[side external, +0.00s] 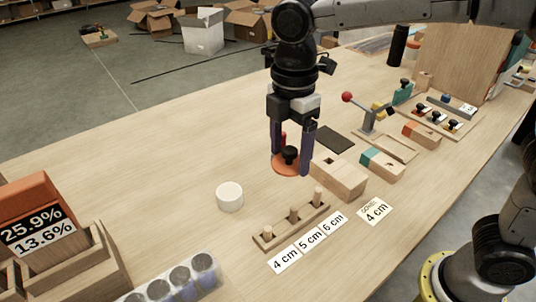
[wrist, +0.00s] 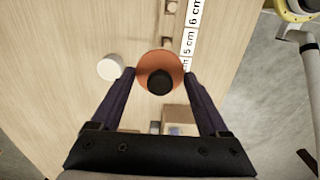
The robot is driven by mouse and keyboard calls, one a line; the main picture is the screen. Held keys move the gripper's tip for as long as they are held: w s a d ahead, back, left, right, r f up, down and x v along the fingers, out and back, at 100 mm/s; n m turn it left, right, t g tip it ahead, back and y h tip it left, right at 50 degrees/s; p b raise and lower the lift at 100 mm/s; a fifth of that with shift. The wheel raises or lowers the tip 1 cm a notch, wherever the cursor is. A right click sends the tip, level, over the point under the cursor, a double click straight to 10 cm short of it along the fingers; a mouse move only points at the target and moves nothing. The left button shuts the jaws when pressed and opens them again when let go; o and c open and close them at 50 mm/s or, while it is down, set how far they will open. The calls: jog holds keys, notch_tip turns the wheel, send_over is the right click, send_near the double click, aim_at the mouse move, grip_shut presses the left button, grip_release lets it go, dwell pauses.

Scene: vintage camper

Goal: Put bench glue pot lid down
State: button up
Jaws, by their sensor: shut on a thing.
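The bench glue pot lid (side external: 286,169) is an orange disc with a black knob on top. My gripper (side external: 292,163) points down and is shut on the lid's edges, one finger on each side. In the wrist view the lid (wrist: 148,62) sits between the fingertips (wrist: 160,75), knob toward the camera. It looks roughly level and seems held above the table, though the height is hard to judge. A white round pot (side external: 230,197) stands on the table to the left of the lid, apart from it; it also shows in the wrist view (wrist: 110,67).
A wooden peg rack (side external: 275,236) with size labels stands in front. A wooden block box (side external: 340,180) is close on the right, with a dark mat (side external: 334,139) behind. A clear holder and wooden bins are front left.

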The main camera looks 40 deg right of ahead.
jog(key=d+f, duration=0.4)
jog(key=d, duration=0.3)
send_over(263, 184)
jog(key=s, duration=0.2)
jog(key=f, duration=0.8)
jog(key=shift+w+d, duration=0.15)
jog(key=shift+w, duration=0.1)
jog(key=shift+w+f, duration=0.5)
jog(key=shift+f, duration=0.05)
jog(key=shift+w+a+f, duration=0.1)
jog(key=shift+a+f, duration=0.05)
jog(key=shift+f, duration=0.75)
jog(key=shift+w+a+f, duration=0.1)
jog(key=shift+f, duration=0.75)
jog(key=shift+f, duration=0.15)
jog(key=o, duration=1.2)
